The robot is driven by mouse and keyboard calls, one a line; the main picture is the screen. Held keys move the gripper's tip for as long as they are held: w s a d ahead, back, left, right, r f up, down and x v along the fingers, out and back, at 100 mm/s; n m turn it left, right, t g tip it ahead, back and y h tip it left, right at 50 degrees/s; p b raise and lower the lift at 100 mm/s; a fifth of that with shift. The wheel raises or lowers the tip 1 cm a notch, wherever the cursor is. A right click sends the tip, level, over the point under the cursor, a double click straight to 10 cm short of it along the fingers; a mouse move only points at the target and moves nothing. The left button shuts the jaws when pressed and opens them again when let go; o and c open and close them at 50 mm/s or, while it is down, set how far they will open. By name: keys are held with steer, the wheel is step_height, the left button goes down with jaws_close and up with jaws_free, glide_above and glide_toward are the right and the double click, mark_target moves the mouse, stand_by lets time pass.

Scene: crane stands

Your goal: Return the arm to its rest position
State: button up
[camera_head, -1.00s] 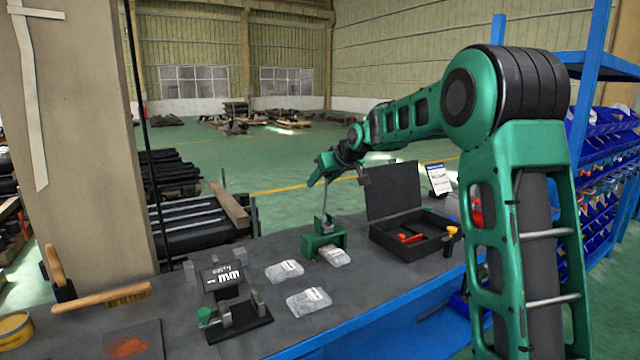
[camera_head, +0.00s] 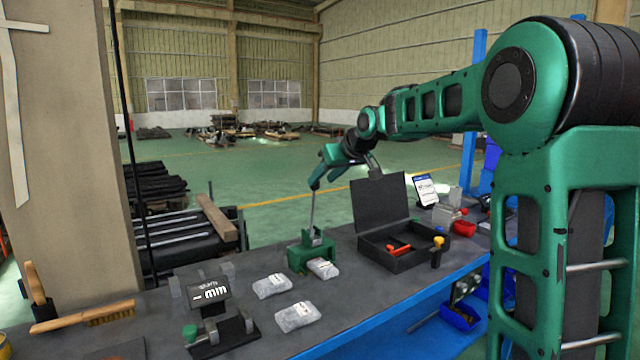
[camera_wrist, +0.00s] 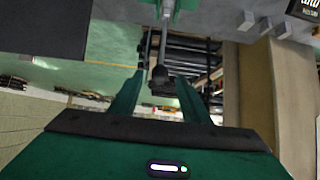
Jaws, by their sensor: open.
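My arm reaches in from the right in the head view, bent at the elbow and stretched out over the bench. My gripper (camera_head: 314,186) is tilted downward above a small green stand (camera_head: 298,258). A thin grey rod (camera_head: 312,212) rises from this stand toward the gripper. In the wrist view my gripper's two green fingers (camera_wrist: 158,98) are spread apart. A rod with a dark end (camera_wrist: 160,76) shows between them in the picture; whether they touch it I cannot tell. Nothing is visibly clamped.
On the bench are an open black case (camera_head: 372,262), several clear bags such as this one (camera_head: 298,317), a measuring display (camera_head: 210,291) and a wooden brush (camera_head: 84,317). A pillar (camera_head: 70,150) stands left. Open floor (camera_head: 270,180) lies behind the bench.

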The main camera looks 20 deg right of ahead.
stand_by(0.3)
steer(key=s+d+f+m+g+h, duration=0.15)
steer(key=s+d+f+g, duration=0.35)
steer(key=s, duration=0.7)
steer(key=s+d+f+m+h, duration=0.1)
steer(key=s+d+f+m, duration=0.15)
steer(key=s+f, duration=0.75)
steer(key=s+f+m+g, duration=0.2)
steer(key=s+f, duration=0.1)
steer(key=s, duration=1.1)
steer(key=s+a+f+m+g, duration=0.1)
steer(key=s+f+m+g, duration=0.1)
steer(key=s, duration=1.2)
step_height(320, 180, down, 2)
steer(key=shift+s+a+f+m+g+y, duration=0.1)
steer(key=shift+s+a+m+g+y, duration=0.25)
steer(key=shift+g, duration=0.25)
steer(key=shift+w+f, duration=0.25)
steer(key=shift+w, duration=0.35)
